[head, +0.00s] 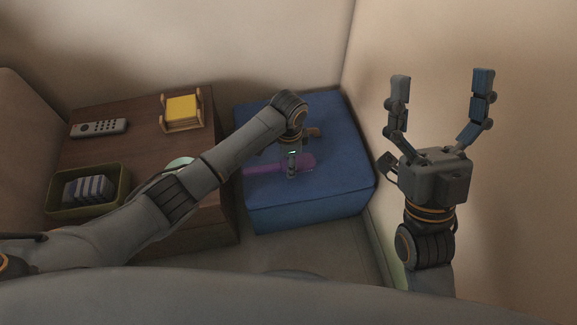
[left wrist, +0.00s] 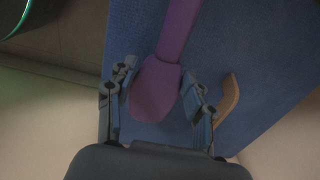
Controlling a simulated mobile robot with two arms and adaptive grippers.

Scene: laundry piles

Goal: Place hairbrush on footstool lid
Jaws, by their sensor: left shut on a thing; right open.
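The purple hairbrush (head: 262,170) is over the blue footstool lid (head: 340,165), its handle pointing left in the head view. My left gripper (head: 292,174) reaches down over the lid and is shut on the wide end of the hairbrush. In the left wrist view the purple hairbrush (left wrist: 155,92) lies between the fingers of my left gripper (left wrist: 163,82), with the blue lid (left wrist: 240,45) behind it. I cannot tell whether the brush touches the lid. My right gripper (head: 440,85) is open and empty, raised at the right.
A brown table (head: 130,112) stands left of the footstool. It bears a grey remote (head: 98,128), a yellow note holder (head: 183,110) and a green tray (head: 125,175) with a striped cloth (head: 88,188). A tan piece (left wrist: 229,98) is at the lid. Walls are behind and right.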

